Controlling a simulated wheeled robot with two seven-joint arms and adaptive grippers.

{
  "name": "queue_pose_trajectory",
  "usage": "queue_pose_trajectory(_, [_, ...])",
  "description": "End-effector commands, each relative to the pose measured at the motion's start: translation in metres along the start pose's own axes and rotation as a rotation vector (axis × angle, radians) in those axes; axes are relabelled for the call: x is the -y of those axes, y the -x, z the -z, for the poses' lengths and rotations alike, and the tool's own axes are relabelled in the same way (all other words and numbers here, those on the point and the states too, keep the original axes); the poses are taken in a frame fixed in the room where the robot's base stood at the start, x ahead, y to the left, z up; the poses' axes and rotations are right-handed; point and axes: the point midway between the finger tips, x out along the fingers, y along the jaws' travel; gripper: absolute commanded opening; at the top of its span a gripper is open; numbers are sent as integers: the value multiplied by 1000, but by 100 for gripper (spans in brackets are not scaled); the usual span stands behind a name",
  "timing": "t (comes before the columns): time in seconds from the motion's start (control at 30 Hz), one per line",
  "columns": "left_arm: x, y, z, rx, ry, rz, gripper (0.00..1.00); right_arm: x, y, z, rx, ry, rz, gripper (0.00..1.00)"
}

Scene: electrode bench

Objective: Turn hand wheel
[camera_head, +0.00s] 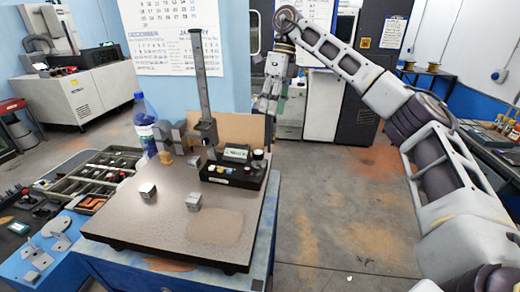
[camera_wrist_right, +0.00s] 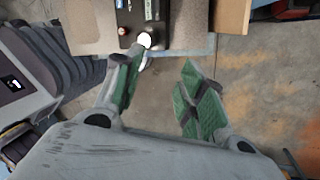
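No part is clearly recognisable as a hand wheel. A black control box (camera_head: 235,170) with a small display, coloured buttons and knobs stands on the bench by a tall dark column (camera_head: 201,75). A round pale disc (camera_wrist_right: 144,40) shows at the box's edge in the right wrist view; I cannot tell whether it is the wheel. My right gripper (camera_head: 266,106) hangs beside the bench's right edge, near the box. In the wrist view the right gripper (camera_wrist_right: 161,66) has its green-padded fingers spread, with nothing between them. My left gripper is out of view.
Two small metal blocks (camera_head: 147,190) (camera_head: 193,202) lie on the bench top (camera_head: 130,222). A blue-capped bottle (camera_head: 145,125) stands at its back left. A parts tray (camera_head: 95,172) is left of it. Open floor (camera_head: 335,215) lies to the right.

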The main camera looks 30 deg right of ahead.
Motion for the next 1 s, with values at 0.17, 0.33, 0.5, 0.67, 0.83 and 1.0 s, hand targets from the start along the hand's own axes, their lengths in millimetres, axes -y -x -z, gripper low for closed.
queue_pose_trajectory(0.17, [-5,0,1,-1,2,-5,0,-1,1,0,7,158,-28,40])
queue_pose_trajectory(0.33, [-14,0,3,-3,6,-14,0,-2,3,0,16,316,-51,40])
queue_pose_trajectory(0.5, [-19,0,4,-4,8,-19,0,-5,3,0,27,481,-68,40])
queue_pose_trajectory(0.67, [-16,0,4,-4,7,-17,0,-8,4,0,37,640,-80,40])
queue_pose_trajectory(0.83, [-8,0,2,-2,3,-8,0,-10,4,0,48,808,-88,40])
queue_pose_trajectory(1.0, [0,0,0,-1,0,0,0,-12,4,0,58,975,-89,40])
